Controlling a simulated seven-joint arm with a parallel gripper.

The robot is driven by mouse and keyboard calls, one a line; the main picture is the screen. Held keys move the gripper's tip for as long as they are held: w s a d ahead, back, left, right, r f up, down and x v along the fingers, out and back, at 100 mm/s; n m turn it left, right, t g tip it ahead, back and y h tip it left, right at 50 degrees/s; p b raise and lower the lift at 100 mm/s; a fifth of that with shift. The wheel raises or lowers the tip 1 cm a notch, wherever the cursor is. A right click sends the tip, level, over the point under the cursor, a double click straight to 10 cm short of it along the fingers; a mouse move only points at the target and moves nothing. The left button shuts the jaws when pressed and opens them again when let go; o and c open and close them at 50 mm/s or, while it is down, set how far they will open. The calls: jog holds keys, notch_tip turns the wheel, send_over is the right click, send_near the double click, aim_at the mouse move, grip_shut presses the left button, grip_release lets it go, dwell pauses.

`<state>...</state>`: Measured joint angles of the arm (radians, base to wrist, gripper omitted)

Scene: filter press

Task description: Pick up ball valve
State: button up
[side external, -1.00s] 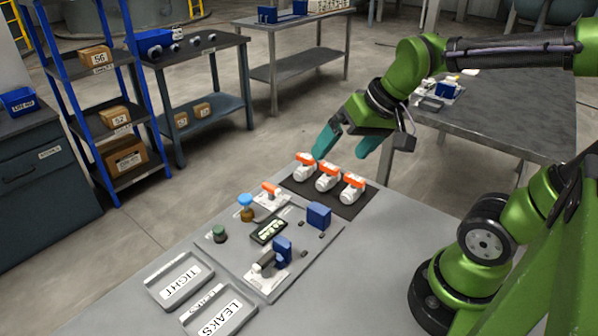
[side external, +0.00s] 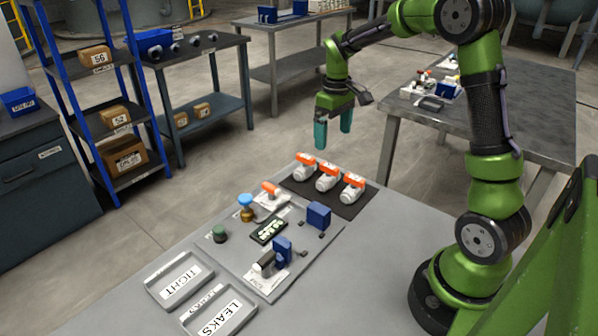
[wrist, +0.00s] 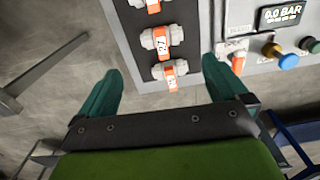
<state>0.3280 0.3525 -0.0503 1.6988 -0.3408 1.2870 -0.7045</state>
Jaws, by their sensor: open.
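Three white ball valves with orange handles lie in a row on a black mat (side external: 337,207): a left one (side external: 305,168), a middle one (side external: 328,178) and a right one (side external: 352,189). In the wrist view the valves run down the black strip, the nearest valve (wrist: 170,73) at the bottom and another valve (wrist: 161,40) above it. My gripper (side external: 333,145) is open and empty, pointing down in the air above the valve row. In the wrist view its teal fingers (wrist: 163,80) stand either side of the nearest valve in the picture, with no contact visible.
A test panel (side external: 262,235) with a blue knob (side external: 246,202), a green button (side external: 219,233) and blue clamp blocks (side external: 319,215) lies beside the mat. Trays marked TIGHT (side external: 180,281) and LEAKS (side external: 219,312) are at the front.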

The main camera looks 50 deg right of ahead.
aim_at(329, 166)
jog(key=f, duration=1.3)
jog(key=shift+w+a, duration=0.15)
jog(key=shift+w, duration=0.05)
jog(key=shift+r, duration=0.1)
jog(key=c, duration=1)
